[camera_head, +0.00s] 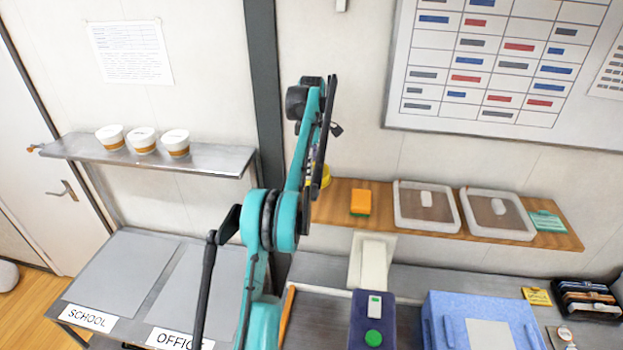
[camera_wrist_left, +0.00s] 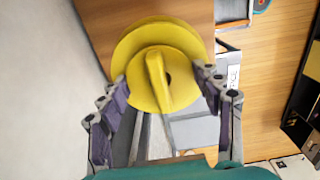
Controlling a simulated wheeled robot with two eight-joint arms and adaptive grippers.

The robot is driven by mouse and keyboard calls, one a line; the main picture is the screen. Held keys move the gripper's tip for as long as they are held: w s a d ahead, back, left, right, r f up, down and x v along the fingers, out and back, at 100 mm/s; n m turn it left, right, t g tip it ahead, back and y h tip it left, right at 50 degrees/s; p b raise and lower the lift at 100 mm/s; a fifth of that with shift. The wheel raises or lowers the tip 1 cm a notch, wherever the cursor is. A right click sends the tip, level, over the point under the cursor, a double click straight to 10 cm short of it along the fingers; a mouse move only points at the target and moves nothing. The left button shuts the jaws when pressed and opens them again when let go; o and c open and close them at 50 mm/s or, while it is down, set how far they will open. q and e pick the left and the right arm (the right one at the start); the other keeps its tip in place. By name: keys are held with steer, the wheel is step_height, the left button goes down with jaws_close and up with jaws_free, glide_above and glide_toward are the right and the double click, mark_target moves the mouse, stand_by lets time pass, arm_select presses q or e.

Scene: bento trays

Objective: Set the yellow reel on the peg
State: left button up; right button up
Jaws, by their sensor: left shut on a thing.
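The yellow reel (camera_wrist_left: 145,38) fills the top middle of the left wrist view, with its flat round face and raised central bar toward the camera. My left gripper (camera_wrist_left: 164,80) is shut on the reel, with one finger at each side of the bar. In the head view a yellow edge of the reel (camera_head: 326,174) shows at the left end of the wooden shelf, mostly hidden behind my left gripper (camera_head: 318,185). I cannot make out the peg in either view, nor tell whether the reel is on it. My right gripper is not in view.
The wooden shelf (camera_head: 440,228) holds an orange block (camera_head: 360,202), two clear-lidded trays (camera_head: 427,222) and a teal packet (camera_head: 546,221). A metal shelf (camera_head: 215,163) with three cups (camera_head: 143,141) is at left. A blue box (camera_head: 450,315) and dark case (camera_head: 360,305) stand below.

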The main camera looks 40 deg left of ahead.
arm_select(q)
steer(key=shift+r, duration=0.65)
steer(key=shift+s+r, duration=0.15)
steer(key=shift+r, duration=0.05)
steer(key=s+b, duration=0.1)
steer(key=b, duration=0.1)
steer(key=s+d+b, duration=0.1)
steer(key=shift+s+d+r+b, duration=0.15)
steer(key=shift+s+d+b, duration=0.15)
steer(key=shift+b, duration=0.1)
steer(key=s+d+r+b, duration=0.1)
steer(key=s+d+b, duration=0.2)
steer(key=s, duration=0.7)
steer(key=s+d+r+b, duration=0.1)
steer(key=s+d+b, duration=0.2)
steer(key=s+d, duration=0.5)
steer(key=shift+s+r, duration=0.15)
steer(key=shift+s, duration=0.85)
steer(key=shift+w, duration=0.1)
